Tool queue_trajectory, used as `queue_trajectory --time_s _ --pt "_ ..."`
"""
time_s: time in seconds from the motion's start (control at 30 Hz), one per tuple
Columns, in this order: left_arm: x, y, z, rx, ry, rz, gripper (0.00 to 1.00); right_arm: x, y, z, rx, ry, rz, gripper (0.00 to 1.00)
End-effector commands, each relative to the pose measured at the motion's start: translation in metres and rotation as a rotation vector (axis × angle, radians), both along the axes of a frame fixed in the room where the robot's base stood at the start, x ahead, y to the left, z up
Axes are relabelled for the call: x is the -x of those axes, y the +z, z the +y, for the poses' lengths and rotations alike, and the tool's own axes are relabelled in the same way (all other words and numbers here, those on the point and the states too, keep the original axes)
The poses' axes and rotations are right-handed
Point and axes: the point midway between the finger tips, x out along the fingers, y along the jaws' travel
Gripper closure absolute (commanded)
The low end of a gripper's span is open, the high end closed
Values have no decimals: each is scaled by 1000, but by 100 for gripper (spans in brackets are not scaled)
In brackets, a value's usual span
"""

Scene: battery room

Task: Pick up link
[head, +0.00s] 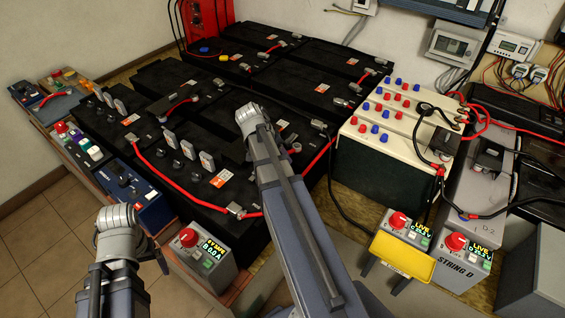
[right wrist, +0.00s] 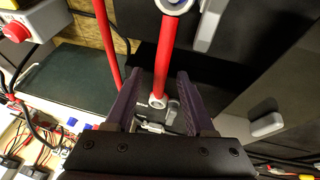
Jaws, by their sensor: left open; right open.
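In the right wrist view, a red link (right wrist: 164,55) with pale ring-shaped ends runs between the fingers of my right gripper (right wrist: 158,76). The fingers are open, one on either side of its near end, with gaps showing. I cannot tell how far below the fingertips it lies. In the head view, several red links lie on the black batteries, one of them a red link (head: 319,157) beside my right arm. My right gripper is hidden there behind my arm. My left arm stands at the lower left of the head view, and little of its open gripper shows; I see nothing held.
Black batteries (head: 285,85) with upright grey pieces fill the middle. A white battery block (head: 375,165) with red and blue caps stands to the right. Boxes with red knobs (head: 208,258) stand in front. Loose cables hang at the right. Tiled floor (head: 40,240) is clear at the left.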

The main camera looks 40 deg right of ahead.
Motion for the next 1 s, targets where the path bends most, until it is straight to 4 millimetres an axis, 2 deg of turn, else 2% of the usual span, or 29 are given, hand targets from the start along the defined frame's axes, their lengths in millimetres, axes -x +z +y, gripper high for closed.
queue_trajectory --time_s 0.07,0.5,1.0 --pt "0 1 0 0 0 0 13 0 1 0 0 0 0 49" --pt "0 0 0 0 0 0 13 0 0 0 0 1 0 99" --pt "0 0 0 0 0 0 13 0 1 0 0 1 0 100"
